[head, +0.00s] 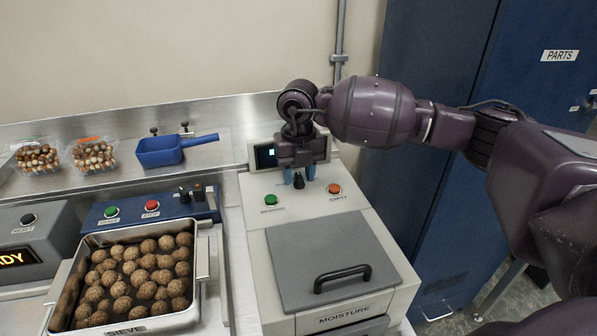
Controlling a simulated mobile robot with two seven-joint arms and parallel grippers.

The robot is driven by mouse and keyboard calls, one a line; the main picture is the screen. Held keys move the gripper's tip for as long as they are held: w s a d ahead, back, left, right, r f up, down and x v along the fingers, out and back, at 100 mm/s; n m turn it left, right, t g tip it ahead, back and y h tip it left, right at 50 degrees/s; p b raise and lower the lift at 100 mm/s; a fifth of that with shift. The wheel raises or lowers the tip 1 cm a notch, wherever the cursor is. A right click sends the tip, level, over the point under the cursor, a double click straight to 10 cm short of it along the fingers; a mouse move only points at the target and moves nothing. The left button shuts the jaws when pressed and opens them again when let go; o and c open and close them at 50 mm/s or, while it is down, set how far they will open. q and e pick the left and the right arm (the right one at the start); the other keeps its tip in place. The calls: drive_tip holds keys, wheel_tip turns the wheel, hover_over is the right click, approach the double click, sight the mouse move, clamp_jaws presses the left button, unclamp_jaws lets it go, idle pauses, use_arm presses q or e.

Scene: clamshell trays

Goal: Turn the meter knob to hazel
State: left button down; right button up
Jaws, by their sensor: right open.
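The moisture meter (239,215) is a white box with a grey lid and black handle, standing right of centre. A black knob (299,181) sits on its upper panel, between a green button (271,200) and an orange button (334,188). My right gripper (299,178) points down over the knob. Its blue-tipped fingers are open, one on each side of the knob. I cannot tell whether they touch it. The gripper body partly covers the small screen (264,156) and the knob's markings. No hazel label is readable. My left gripper is not in view.
A metal sieve tray (202,285) of round brown nuts stands left of the meter. Behind it are a blue panel with buttons (130,211), a blue scoop (160,152) and clear clamshells of nuts (37,158). A blue cabinet (425,200) stands at the right.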

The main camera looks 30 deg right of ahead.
drive_tip(key=c, duration=0.7)
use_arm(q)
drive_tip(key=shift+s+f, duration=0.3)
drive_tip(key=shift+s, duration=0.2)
use_arm(e)
clamp_jaws()
drive_tip(key=shift+n, duration=0.4)
drive_tip(key=n, duration=0.3)
drive_tip(key=shift+n+b, duration=0.3)
drive_tip(key=n, duration=0.4)
drive_tip(key=shift+a+b, duration=0.15)
drive_tip(key=shift+b, duration=0.25)
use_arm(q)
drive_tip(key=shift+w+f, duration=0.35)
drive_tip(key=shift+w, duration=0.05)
use_arm(e)
drive_tip(key=shift+n, duration=1.3)
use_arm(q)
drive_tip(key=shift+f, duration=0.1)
use_arm(e)
drive_tip(key=o, duration=0.7)
unclamp_jaws()
